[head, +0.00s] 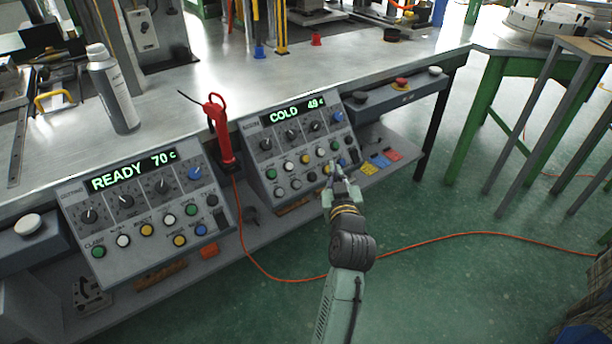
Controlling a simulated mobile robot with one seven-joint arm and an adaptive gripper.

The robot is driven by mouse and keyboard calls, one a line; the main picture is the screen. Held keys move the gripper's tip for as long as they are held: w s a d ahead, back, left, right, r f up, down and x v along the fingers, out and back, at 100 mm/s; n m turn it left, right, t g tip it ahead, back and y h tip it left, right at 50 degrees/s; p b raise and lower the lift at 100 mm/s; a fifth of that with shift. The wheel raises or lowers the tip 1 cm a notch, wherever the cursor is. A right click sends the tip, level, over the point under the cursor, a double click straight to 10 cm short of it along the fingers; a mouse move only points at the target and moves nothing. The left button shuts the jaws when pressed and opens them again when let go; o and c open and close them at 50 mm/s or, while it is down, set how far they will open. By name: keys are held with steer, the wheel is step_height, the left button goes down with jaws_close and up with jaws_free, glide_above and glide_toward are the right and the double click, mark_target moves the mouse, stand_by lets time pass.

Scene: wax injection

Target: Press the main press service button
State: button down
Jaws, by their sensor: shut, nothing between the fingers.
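Two grey control panels stand on the front of the bench. The left panel (125,205) reads "READY 70 c", the right panel (262,180) "COLD 49 c". Each has a row of knobs above rows of coloured round buttons. The small button labels are hard to read, so I cannot tell which is the service button or which panel is the main press's. My gripper (339,168) is shut and empty at the lower right of the right panel, by a yellow button (327,169). My fingers hide part of that corner; I cannot tell whether they touch it.
A red hand tool (219,135) stands between the panels, its orange cable (440,240) running over the floor. A spray bottle (111,90) stands on the bench. A red-topped button (401,82) is at the front edge. A lower shelf (225,245) projects below.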

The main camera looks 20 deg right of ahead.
mark_target(317, 176)
steer(key=shift+w+f, duration=0.1)
steer(key=shift+w+a+f+b, duration=0.4)
steer(key=shift+w+f+b, duration=0.1)
steer(key=shift+w+f, duration=0.5)
steer(key=shift+w+a+f+b, duration=0.45)
steer(key=shift+w+f, duration=0.35)
steer(key=shift+w, duration=0.25)
steer(key=shift+w+a+f+b, duration=0.35)
steer(key=shift+w+f+b, duration=0.15)
steer(key=shift+w+f, duration=0.5)
steer(key=shift+w, duration=0.1)
steer(key=shift+w+f, duration=0.2)
steer(key=shift+w, duration=0.05)
